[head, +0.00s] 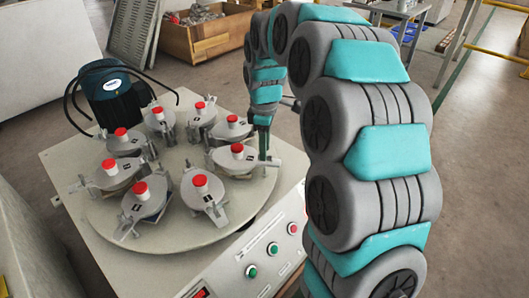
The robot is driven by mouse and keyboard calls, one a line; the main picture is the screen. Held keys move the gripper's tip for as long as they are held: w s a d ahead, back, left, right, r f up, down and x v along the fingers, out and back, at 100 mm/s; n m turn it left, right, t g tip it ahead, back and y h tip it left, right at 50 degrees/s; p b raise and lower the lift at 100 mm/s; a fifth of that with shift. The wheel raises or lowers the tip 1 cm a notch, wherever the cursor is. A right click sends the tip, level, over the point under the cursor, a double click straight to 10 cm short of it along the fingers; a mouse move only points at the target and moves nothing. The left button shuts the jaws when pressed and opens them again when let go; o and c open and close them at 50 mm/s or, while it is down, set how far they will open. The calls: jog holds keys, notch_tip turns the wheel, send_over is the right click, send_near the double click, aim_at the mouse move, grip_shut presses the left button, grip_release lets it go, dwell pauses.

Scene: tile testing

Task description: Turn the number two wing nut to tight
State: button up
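Several round grey clamp fixtures with red knobs stand in a ring on a round plate (180,225). Their number labels are too small to read, so I cannot tell which is number two. My gripper (264,156) points down at the right side of the ring, at the outer end of one fixture (238,162). The wing nut there is too small and partly hidden to make out. My gripper seems to touch or nearly touch that end. Its fingers are too small to show whether they are open or shut.
The plate sits on a pale machine table (70,158) with a dark motor (112,98) and looping cables at the back left. A sloped front panel has green buttons (251,271) and a red one (292,228). A wooden crate (210,38) stands behind.

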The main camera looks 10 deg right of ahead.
jog(key=shift+f, duration=0.8)
jog(key=shift+c, duration=0.2)
grip_shut()
